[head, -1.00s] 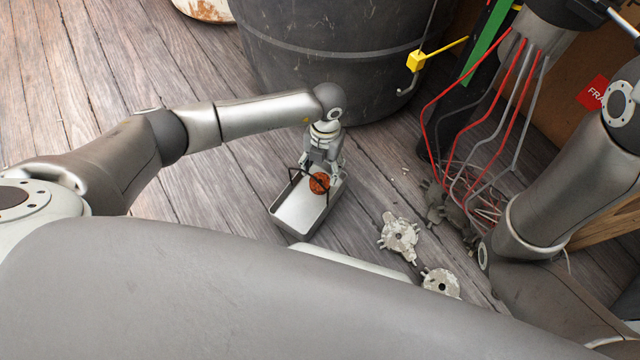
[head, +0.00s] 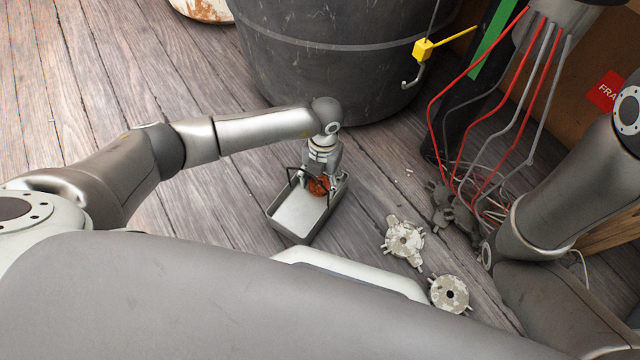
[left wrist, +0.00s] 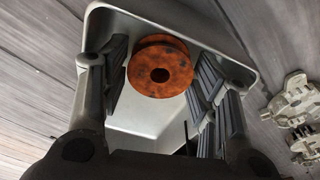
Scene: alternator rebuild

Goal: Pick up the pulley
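The pulley (head: 318,187) is a rusty orange grooved disc with a dark centre hole. It lies at the far end of a grey metal tray (head: 297,218) on the floor. My left gripper (head: 321,181) reaches down over that end and partly hides the pulley in the head view. In the left wrist view the pulley (left wrist: 160,72) sits between the two fingers of my left gripper (left wrist: 162,66). The fingers are apart, one on each side and close to the rim. I cannot tell whether either touches it. My right gripper is out of view.
Two pale alternator housings (head: 404,240) (head: 450,294) lie right of the tray. Darker parts and red and grey wires (head: 468,190) are farther right. A large dark drum (head: 335,60) stands behind the tray. Wooden floor (head: 220,215) is clear to the left.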

